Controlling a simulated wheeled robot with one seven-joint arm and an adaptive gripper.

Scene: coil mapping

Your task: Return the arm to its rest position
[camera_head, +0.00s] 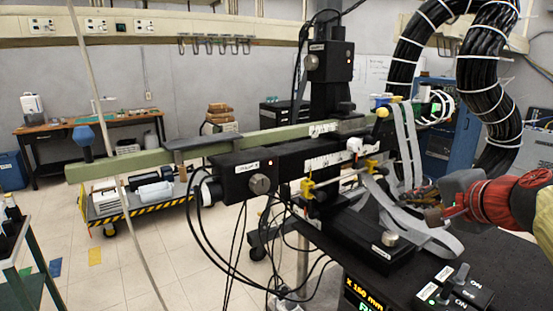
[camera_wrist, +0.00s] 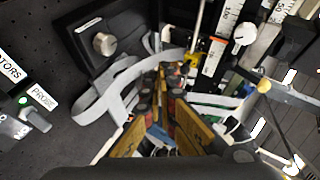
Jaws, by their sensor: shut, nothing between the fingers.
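My arm enters at the right edge of the head view, in yellow, red and grey. My gripper (camera_head: 432,214) is low over the right end of the black bench apparatus, beside grey ribbon cables (camera_head: 404,150). In the wrist view my gripper (camera_wrist: 158,82) has its two fingers converging at the tips, shut and empty. A pale ribbon loop (camera_wrist: 105,105) lies left of the fingers. The black stage with a silver knob (camera_wrist: 103,43) is at upper left. Whether the fingers touch the ribbon or cables cannot be told.
A long green beam (camera_head: 130,161) and a black measuring stage (camera_head: 245,178) extend left. Thick black cable bundles (camera_head: 490,90) hang above my arm. A switch box (camera_head: 452,290) and display (camera_head: 362,297) stand at the front. Thin black cables hang below the stage. Open tiled floor lies left.

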